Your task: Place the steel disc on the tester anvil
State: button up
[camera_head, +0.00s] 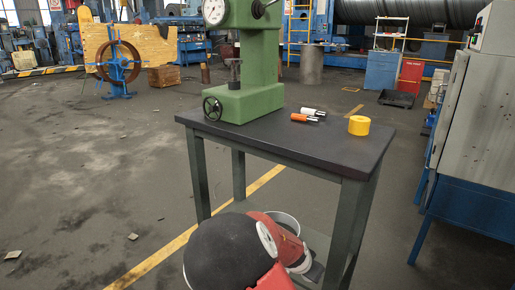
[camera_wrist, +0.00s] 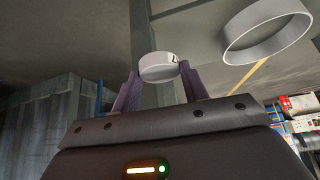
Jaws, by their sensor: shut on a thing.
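The steel disc (camera_wrist: 158,68) is a short pale grey cylinder with a dark mark on its side. My gripper (camera_wrist: 158,73) is shut on it, with one purple finger on each side. The green tester (camera_head: 243,95) stands on the dark table, with a dial at the top and a handwheel on its base. Its dark anvil (camera_head: 234,84) rises from the base with nothing on it that I can make out. In the head view my arm is low, in front of the table, and the disc cannot be seen there. The gripper is below the tabletop height in the picture.
A grey round container (camera_head: 290,221) shows behind my arm. A grey cabinet (camera_head: 482,130) stands at the right.

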notch_tip(320, 180, up, 9)
jog(key=w+n+t+y, duration=0.1)
jog(key=n+y, duration=0.1)
jog(key=n, duration=0.3)
jog(key=shift+w+d+f, duration=0.15)
jog(key=shift+w+d, duration=0.1)
jog(key=shift+w, duration=0.05)
jog(key=shift+s+a, duration=0.1)
